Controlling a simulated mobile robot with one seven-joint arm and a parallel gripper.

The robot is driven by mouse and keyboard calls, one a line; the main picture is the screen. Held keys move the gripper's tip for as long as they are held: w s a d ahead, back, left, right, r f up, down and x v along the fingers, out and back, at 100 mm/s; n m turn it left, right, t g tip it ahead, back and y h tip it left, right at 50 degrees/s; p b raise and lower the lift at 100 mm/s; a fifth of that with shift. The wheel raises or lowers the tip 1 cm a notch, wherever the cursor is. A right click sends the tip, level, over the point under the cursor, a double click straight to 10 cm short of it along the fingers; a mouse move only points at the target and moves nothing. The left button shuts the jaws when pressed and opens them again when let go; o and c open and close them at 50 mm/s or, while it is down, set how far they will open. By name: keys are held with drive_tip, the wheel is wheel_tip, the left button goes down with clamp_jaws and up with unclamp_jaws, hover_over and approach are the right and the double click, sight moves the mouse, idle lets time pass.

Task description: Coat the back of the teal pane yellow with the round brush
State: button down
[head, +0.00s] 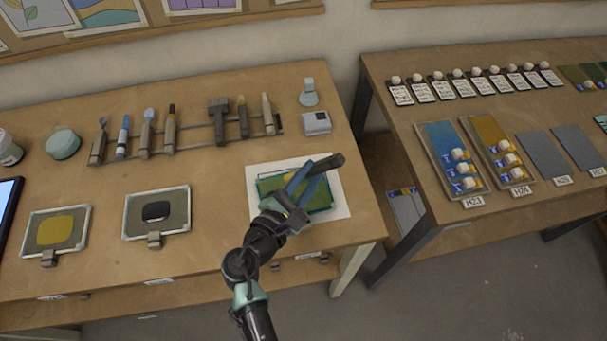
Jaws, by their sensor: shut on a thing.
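The teal pane (268,187) lies on a white sheet (342,203) near the front right of the table. Its edges look green-teal and much of its visible face looks yellow-green. My gripper (318,172) is over the pane, its blue fingers shut on a dark-handled tool (332,162), which appears to be the round brush. The tool's handle points to the upper right. Its tip is hidden by my gripper, so I cannot tell whether it touches the pane. Yellow paint (55,230) sits in a metal-rimmed tray (32,246) at the left.
A second tray (182,222) holds black paint. A small grey box (316,123) and a capped bottle (309,92) are at the back right. A second table (430,213) with panes and labelled cards stands right, across a gap.

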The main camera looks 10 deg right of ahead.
sight(336, 163)
drive_tip(key=d, duration=0.6)
drive_tip(key=shift+w, duration=0.35)
drive_tip(key=shift+d, duration=0.1)
wheel_tip(336, 163, up, 5)
drive_tip(key=p, duration=0.5)
idle(1.3)
